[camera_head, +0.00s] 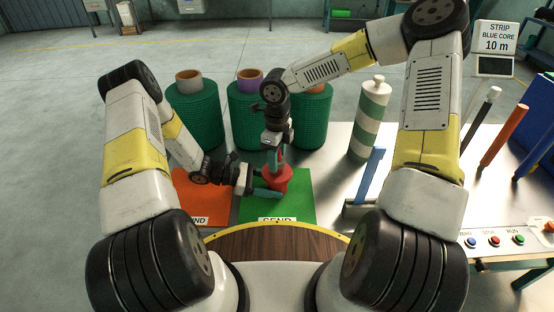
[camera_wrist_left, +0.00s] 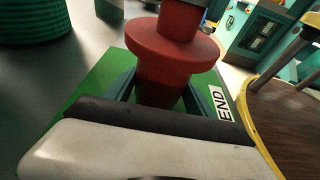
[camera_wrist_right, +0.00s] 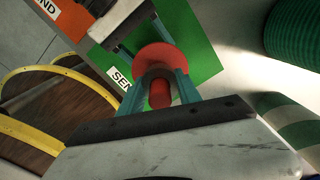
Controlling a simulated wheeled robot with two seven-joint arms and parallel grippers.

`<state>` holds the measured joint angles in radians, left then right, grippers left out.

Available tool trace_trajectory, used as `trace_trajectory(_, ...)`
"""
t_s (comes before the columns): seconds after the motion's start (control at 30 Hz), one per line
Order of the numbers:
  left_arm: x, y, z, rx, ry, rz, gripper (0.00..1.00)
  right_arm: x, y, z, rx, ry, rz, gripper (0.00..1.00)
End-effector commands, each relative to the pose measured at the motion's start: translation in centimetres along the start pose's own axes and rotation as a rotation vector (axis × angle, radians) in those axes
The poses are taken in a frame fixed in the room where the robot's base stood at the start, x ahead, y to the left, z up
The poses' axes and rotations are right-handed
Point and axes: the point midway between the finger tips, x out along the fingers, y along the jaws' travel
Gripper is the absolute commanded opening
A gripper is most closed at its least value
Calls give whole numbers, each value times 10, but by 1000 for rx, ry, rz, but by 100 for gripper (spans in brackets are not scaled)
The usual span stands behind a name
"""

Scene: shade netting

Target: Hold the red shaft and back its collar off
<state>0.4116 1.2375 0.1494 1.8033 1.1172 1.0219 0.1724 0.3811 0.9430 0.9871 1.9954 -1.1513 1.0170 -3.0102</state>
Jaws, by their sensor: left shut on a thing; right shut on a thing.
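The red shaft (camera_head: 279,179) stands upright on the green SEND mat (camera_head: 300,205), with a wide round red flange at mid-height. In the left wrist view the flange (camera_wrist_left: 170,48) sits above my left gripper (camera_wrist_left: 160,92), whose teal fingers are shut on the thicker red part below it. My right gripper (camera_head: 277,158) comes from above, fingers shut on the narrower red upper part (camera_wrist_right: 160,95), which also shows in the right wrist view above the flange (camera_wrist_right: 150,56). I cannot tell which red part is the collar. Fingers partly hide the gripped parts.
Several green net rolls (camera_head: 197,115) stand behind the mats. A green-and-white banded post (camera_head: 369,120) and a blue upright (camera_head: 369,175) stand to the right. An orange mat (camera_head: 203,190) lies left of the green one. Buttons (camera_head: 494,241) sit at the right table edge.

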Motion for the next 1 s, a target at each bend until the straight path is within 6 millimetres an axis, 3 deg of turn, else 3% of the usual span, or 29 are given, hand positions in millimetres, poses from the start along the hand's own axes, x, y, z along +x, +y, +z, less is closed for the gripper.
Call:
trace_trajectory(0.03, 0, 0, 1, 0, -2, -1, 0, 2, 0, -2, 1, 3, 3, 42)
trace_trajectory(0.13, 0, 0, 0, 0, -2, -1, 0, 2, 0, -1, 1, 3, 2, 62)
trace_trajectory(0.47, 0, 0, 0, -1, -2, -1, 0, 0, 0, 0, 1, 1, 0, 62)
trace_trajectory(1.0, 0, 0, 0, -1, -1, 0, 0, -30, 0, 0, 2, 0, 0, 62)
